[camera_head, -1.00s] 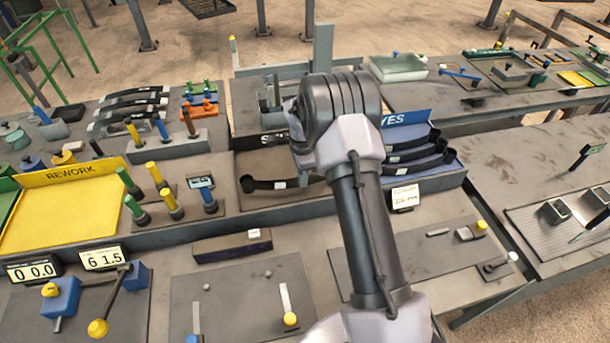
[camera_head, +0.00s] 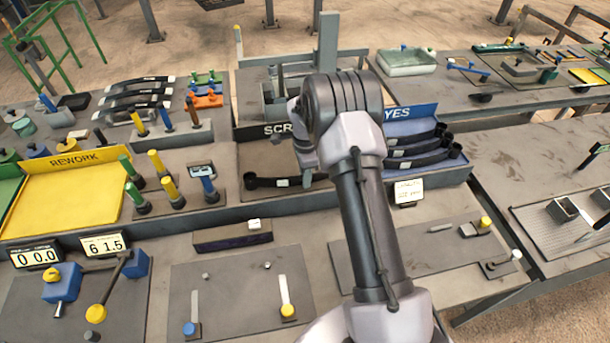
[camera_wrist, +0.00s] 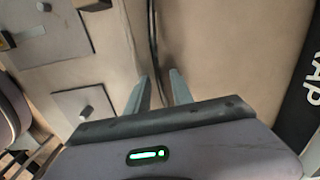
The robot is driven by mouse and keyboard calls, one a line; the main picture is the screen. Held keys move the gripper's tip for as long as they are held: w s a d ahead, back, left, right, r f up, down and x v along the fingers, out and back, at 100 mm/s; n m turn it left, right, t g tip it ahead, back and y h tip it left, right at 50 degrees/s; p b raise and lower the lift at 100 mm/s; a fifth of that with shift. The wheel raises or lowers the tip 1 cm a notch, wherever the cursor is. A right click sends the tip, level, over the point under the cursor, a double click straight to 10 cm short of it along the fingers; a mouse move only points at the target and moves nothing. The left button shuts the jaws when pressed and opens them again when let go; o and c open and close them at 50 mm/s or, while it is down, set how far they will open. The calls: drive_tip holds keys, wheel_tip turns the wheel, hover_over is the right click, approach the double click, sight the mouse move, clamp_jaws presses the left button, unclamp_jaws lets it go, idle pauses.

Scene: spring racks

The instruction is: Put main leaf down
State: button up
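The main leaf (camera_head: 266,183) is a long dark curved strip with a pale label and an eye at its left end. It shows over the brown scrap tray (camera_head: 257,160), partly hidden behind my arm. My gripper's fingers (camera_wrist: 160,88) stand on either side of the narrow dark leaf in the wrist view (camera_wrist: 152,40) and appear shut on it. A soft shadow lies on the tray beside the leaf, so it seems slightly above the floor of the tray.
The blue YES tray (camera_head: 437,165) with several dark leaves lies just right of my arm. A yellow rework tray (camera_head: 70,205) is at the left. Upright coloured-handled tools (camera_head: 165,180) stand left of the scrap tray. A dark block (camera_head: 232,238) lies in front.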

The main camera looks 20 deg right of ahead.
wheel_tip(320, 180, up, 12)
drive_tip(key=p, duration=0.1)
drive_tip(key=s+a+r+n+t, duration=0.1)
drive_tip(key=s+a+r+n, duration=0.3)
drive_tip(key=r, duration=0.5)
drive_tip(key=s+a+r+n+t, duration=0.1)
drive_tip(key=s+a+r+n, duration=0.1)
drive_tip(key=s+a+r, duration=0.45)
drive_tip(key=s+a+r+n+t, duration=0.1)
drive_tip(key=s+n, duration=0.2)
drive_tip(key=s, duration=0.4)
drive_tip(key=s+a+r+n+t+y, duration=0.1)
drive_tip(key=s+a+r+n, duration=0.1)
drive_tip(key=s, duration=0.5)
drive_tip(key=s+a+r+n+t+y, duration=0.1)
drive_tip(key=s+a+r+n, duration=0.1)
drive_tip(key=s+n, duration=0.2)
drive_tip(key=s, duration=0.3)
drive_tip(key=shift+s+r+t, duration=0.15)
drive_tip(key=shift+s+t, duration=0.1)
drive_tip(key=shift+t, duration=0.15)
